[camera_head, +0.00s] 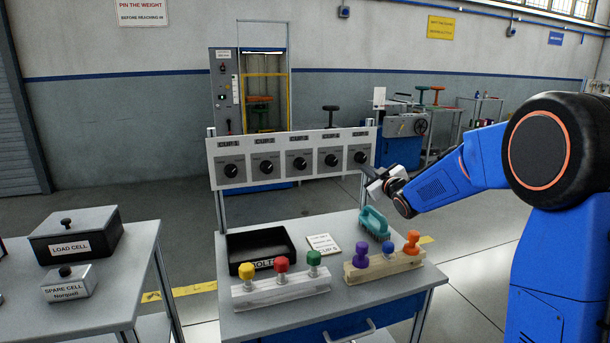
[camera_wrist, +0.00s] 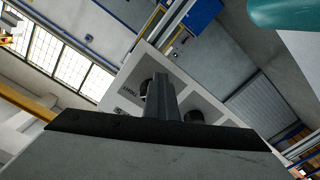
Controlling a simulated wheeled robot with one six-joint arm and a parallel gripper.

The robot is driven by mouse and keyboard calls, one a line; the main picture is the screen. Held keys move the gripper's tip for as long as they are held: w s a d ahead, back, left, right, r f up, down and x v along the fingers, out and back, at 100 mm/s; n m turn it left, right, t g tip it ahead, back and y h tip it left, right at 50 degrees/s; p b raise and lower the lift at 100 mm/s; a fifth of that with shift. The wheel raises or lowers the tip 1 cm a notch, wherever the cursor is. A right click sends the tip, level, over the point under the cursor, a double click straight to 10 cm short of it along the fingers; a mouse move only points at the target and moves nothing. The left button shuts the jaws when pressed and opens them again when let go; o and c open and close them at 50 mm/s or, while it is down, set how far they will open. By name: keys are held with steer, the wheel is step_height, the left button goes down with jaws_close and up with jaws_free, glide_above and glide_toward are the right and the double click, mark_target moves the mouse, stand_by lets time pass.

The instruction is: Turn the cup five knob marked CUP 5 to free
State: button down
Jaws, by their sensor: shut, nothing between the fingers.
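The white panel (camera_head: 215,163) stands above the bench and carries a row of dark knobs with labels CUP 1 onward. The CUP 5 knob (camera_head: 360,157) is the rightmost, black on a grey plate. My gripper (camera_head: 366,170) is shut and empty, with its fingertips just below and right of that knob. I cannot tell whether they touch it. In the wrist view my shut fingers (camera_wrist: 161,92) point at the panel (camera_wrist: 213,107). One knob (camera_wrist: 147,87) is partly hidden behind them, and another knob (camera_wrist: 193,117) shows to their right. The knob's setting is too small to read.
Below the panel, the bench (camera_head: 345,302) holds a black tray (camera_head: 240,266), a teal-handled brush (camera_head: 374,222), a white block with coloured knobs (camera_head: 280,290) and a wooden block with coloured pegs (camera_head: 385,267). A side table (camera_head: 115,306) with a LOAD CELL box (camera_head: 75,240) stands left.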

steer(key=shift+w+d+r, duration=0.2)
steer(key=shift+d+r, duration=0.25)
steer(key=shift+d, duration=0.25)
steer(key=shift+w+d+r, duration=0.15)
steer(key=shift+d+r, duration=0.15)
steer(key=shift+r, duration=0.05)
stand_by(0.4)
steer(key=shift+d, duration=0.1)
steer(key=shift+d+f, duration=0.2)
steer(key=shift+f, duration=0.05)
steer(key=shift+v, duration=2.95)
steer(key=w+a, duration=0.3)
steer(key=w, duration=0.2)
steer(key=shift+a+f, duration=0.3)
steer(key=shift+f, duration=0.15)
